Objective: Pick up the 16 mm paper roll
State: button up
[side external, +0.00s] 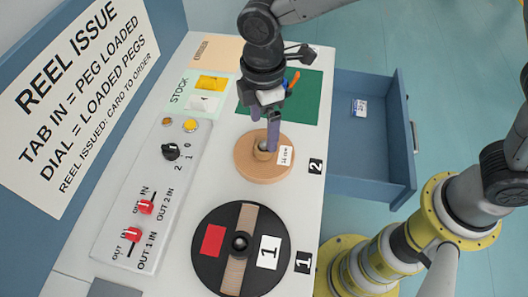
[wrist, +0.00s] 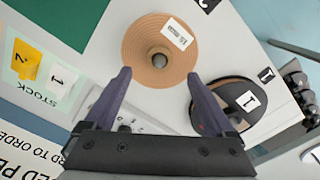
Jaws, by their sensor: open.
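The 16 mm paper roll (side external: 248,168) is a flat tan disc with a white label, lying at the place marked 2. A grey peg end shows at its centre, and the roll also shows in the wrist view (wrist: 138,48). My gripper (side external: 264,138) is over the middle of the roll, pointing down. In the wrist view its two purple fingers (wrist: 159,77) are apart with nothing between them, and the roll lies beyond their tips. I cannot tell whether the fingertips touch the roll.
A black reel (side external: 215,270) with red and white labels lies at the place marked 1. A panel with a dial (side external: 171,152) and red switches (side external: 146,207) stands left. A green mat (side external: 306,95) lies behind.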

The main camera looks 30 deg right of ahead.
aim_at(265, 141)
jog(key=shift+d+f, duration=0.15)
jog(key=shift+f, duration=1.4)
jog(key=shift+d+f, duration=0.1)
jog(key=shift+f, duration=1.45)
grip_shut()
